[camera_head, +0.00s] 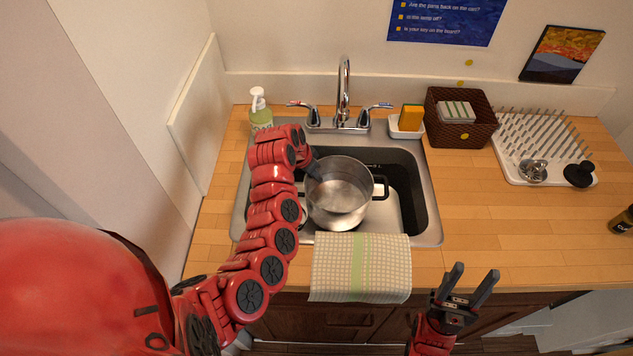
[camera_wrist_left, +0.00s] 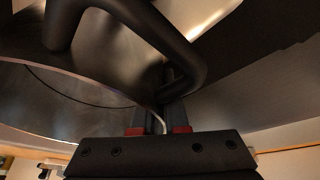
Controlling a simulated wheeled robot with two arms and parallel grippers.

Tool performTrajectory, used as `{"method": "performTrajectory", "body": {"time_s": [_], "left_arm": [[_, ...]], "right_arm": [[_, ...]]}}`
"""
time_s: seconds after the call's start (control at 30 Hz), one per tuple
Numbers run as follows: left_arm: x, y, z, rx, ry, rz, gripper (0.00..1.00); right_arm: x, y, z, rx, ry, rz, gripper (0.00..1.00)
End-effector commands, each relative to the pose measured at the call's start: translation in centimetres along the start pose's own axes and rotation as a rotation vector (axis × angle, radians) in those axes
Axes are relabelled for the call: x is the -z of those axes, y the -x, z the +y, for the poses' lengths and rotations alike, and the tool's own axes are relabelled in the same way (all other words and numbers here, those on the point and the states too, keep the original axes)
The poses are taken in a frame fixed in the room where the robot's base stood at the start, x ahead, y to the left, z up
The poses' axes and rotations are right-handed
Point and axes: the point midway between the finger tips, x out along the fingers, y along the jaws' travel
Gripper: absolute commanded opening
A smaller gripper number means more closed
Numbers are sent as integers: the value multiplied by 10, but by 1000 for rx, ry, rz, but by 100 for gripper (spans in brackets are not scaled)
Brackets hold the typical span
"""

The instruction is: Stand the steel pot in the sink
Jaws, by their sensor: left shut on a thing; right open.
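The steel pot (camera_head: 338,204) is upright or nearly so, within the opening of the sink (camera_head: 425,200). It has dark side handles; one shows at its right. My left gripper (camera_head: 314,170) reaches in from the left and is shut on the pot's left rim. In the left wrist view, the fingers (camera_wrist_left: 165,115) pinch the thin rim beside a black handle (camera_wrist_left: 150,30). I cannot tell whether the pot's base touches the sink floor. My right gripper (camera_head: 467,288) is open and empty, in front of the counter.
A faucet (camera_head: 343,85) stands behind the sink. A soap bottle (camera_head: 260,108) is at the back left. A sponge holder (camera_head: 407,127), wicker basket (camera_head: 460,130) and drying rack (camera_head: 545,145) stand to the right. A checked towel (camera_head: 360,265) hangs over the front edge. The right counter front is mostly clear.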

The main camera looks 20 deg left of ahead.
Motion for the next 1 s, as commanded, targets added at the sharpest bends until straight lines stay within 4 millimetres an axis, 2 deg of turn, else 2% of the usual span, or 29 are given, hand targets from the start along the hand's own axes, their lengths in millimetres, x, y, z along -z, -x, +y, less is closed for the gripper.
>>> {"method": "performTrajectory", "body": {"time_s": [0.3,0.57,0.6,0.73,0.77,1.0], "left_arm": [[-12,-28,-1,-2,1,0,0],[-12,-32,-2,0,1,4,0],[-13,-33,-2,1,1,2,15],[-13,-33,-2,0,1,2,39],[-13,-33,-2,0,1,2,41],[-13,-33,-2,0,0,1,41]], "right_arm": [[2,-12,1,0,0,0,51],[2,-11,0,0,0,0,51],[2,-11,0,0,0,0,51],[2,-11,0,0,0,0,51],[2,-11,0,0,0,0,51],[2,-11,0,0,0,0,51]]}}
